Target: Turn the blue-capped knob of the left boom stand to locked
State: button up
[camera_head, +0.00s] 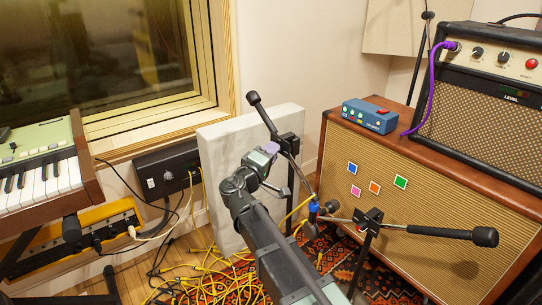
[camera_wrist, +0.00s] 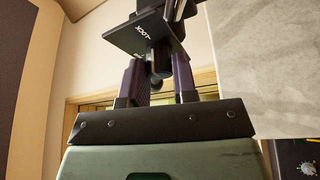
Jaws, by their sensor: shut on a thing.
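The left boom stand (camera_head: 288,180) stands in front of the pale grey panel, its boom slanting from a black grip at upper left down to the right. My gripper (camera_head: 272,148) is at its clamp head. In the wrist view, the two dark purple fingers of my gripper (camera_wrist: 160,68) are shut on a dark knob (camera_wrist: 157,76) under a black plate (camera_wrist: 145,34) with upside-down white lettering that looks like LOCK. The knob's blue cap is hidden, and I cannot tell its angle.
The grey panel (camera_head: 222,160) is close behind my gripper. Yellow cables (camera_head: 205,272) cover the floor at left.

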dwell(0.4)
jog(key=o, duration=0.9)
jog(key=b+v, duration=0.1)
jog(key=v, duration=1)
jog(key=shift+b, duration=0.3)
